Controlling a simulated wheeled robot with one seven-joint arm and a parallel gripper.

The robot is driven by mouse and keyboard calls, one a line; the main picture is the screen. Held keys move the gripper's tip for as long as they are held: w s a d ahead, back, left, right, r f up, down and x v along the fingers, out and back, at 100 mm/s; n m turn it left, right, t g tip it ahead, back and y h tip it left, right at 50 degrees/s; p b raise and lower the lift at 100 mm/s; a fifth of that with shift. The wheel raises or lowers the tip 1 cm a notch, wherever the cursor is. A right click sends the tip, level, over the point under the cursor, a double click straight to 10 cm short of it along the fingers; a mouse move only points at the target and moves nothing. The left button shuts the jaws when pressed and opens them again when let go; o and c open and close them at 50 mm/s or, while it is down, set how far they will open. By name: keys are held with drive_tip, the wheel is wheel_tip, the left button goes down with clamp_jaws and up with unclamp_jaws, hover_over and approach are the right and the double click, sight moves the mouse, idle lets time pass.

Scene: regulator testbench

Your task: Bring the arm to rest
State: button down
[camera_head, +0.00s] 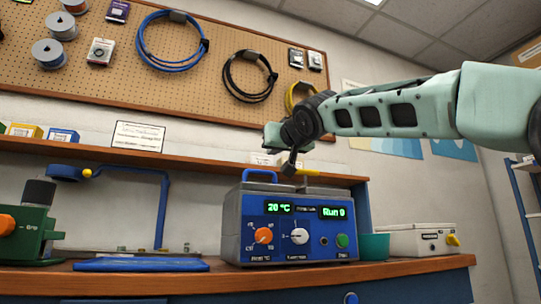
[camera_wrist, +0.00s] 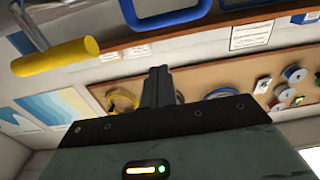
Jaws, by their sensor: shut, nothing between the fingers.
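My gripper (camera_head: 290,167) is at the end of my pale green arm, which reaches in from the right in the head view. It hangs in the air just above the blue and grey regulator box (camera_head: 298,222). In the wrist view my gripper's dark fingers (camera_wrist: 158,82) are together, with nothing between them.
The box stands on a wooden bench (camera_head: 400,268). A shelf (camera_head: 180,160) and a pegboard (camera_head: 200,75) are behind.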

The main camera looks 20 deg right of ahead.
drive_tip(key=s+f+b, duration=0.1)
drive_tip(key=s, duration=0.6)
drive_tip(key=s+a+f+n+g+y+p, duration=0.1)
drive_tip(key=a+f+g+p, duration=0.2)
drive_tip(key=f, duration=0.6)
drive_tip(key=s+a+f+n+g+y, duration=0.1)
drive_tip(key=a+f+n+g, duration=0.15)
drive_tip(key=a+f, duration=0.5)
drive_tip(key=s+a+f+n+g+y+p, duration=0.1)
drive_tip(key=s+a+f+g+p, duration=0.15)
drive_tip(key=f, duration=0.85)
drive_tip(key=s+d+f+n+g+h+p, duration=0.15)
drive_tip(key=s+f+g, duration=0.35)
drive_tip(key=s+f, duration=0.7)
drive_tip(key=s+d+f+n+g+h+p, duration=0.1)
drive_tip(key=s+f+g+p, duration=0.3)
drive_tip(key=s+f, duration=0.75)
wheel_tip(320, 180, up, 38)
drive_tip(key=g+p, duration=0.1)
drive_tip(key=p, duration=3.6)
drive_tip(key=shift+s+r, duration=0.15)
drive_tip(key=shift+s, duration=0.25)
drive_tip(key=shift+a, duration=0.1)
